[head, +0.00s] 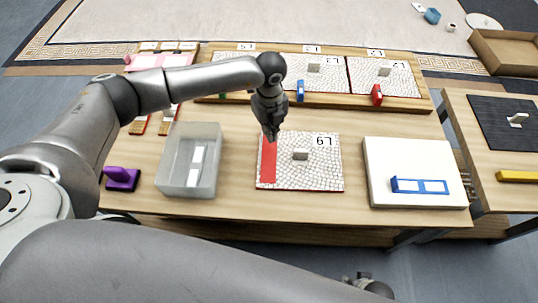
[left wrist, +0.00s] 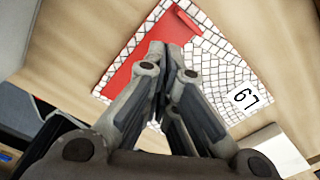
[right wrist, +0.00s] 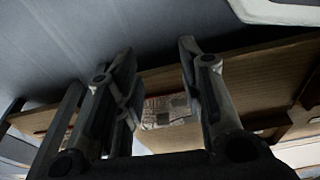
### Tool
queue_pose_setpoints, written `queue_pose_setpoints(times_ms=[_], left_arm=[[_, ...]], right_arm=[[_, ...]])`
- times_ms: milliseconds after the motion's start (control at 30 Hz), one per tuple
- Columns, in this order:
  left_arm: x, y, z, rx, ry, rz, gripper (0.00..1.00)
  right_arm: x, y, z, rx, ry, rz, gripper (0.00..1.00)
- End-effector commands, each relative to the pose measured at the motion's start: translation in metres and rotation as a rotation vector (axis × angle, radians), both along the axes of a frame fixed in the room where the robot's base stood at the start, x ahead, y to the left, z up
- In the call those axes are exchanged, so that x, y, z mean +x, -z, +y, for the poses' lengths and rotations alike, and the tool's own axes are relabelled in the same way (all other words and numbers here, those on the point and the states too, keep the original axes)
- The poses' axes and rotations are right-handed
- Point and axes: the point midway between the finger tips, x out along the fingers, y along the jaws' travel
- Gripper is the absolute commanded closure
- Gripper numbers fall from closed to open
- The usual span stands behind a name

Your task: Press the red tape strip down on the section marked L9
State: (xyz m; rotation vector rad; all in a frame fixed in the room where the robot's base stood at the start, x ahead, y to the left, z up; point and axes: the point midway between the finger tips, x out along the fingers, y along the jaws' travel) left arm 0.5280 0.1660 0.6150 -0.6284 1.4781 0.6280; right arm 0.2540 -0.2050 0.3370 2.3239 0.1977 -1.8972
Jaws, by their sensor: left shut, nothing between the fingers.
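The white mosaic panel (head: 320,175) lies near the middle of the table's front, with a label that looks like L9 turned upside down. The red tape strip (head: 268,168) lies along its left edge; it also shows in the left wrist view (left wrist: 128,72), with a raised red piece at one end. My left gripper (head: 271,136) is shut and empty, pointing down at the strip's far end. Whether its tips (left wrist: 165,46) touch the strip I cannot tell. My right gripper (right wrist: 160,60) is open and empty, low in front of the table.
A clear grey bin (head: 190,180) and a purple block (head: 121,178) stand left of the panel. A white board (head: 410,160) with a blue frame (head: 420,186) lies right. Several other panels with a blue clip (head: 300,90) and a red clip (head: 377,95) line the back.

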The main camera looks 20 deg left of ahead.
Motion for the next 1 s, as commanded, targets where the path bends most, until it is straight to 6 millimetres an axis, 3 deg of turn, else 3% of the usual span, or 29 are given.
queue_pose_setpoints(times_ms=[700, 1000], left_arm=[[0.000, -0.022, 0.000, -0.001, 0.000, -0.001, 1.00], [0.000, -0.023, 0.000, 0.000, 0.000, 0.000, 1.00]], right_arm=[[-0.036, 0.043, -0.005, -0.003, -0.007, 0.032, 0.65], [-0.040, 0.048, -0.006, -0.004, -0.008, 0.033, 0.65]])
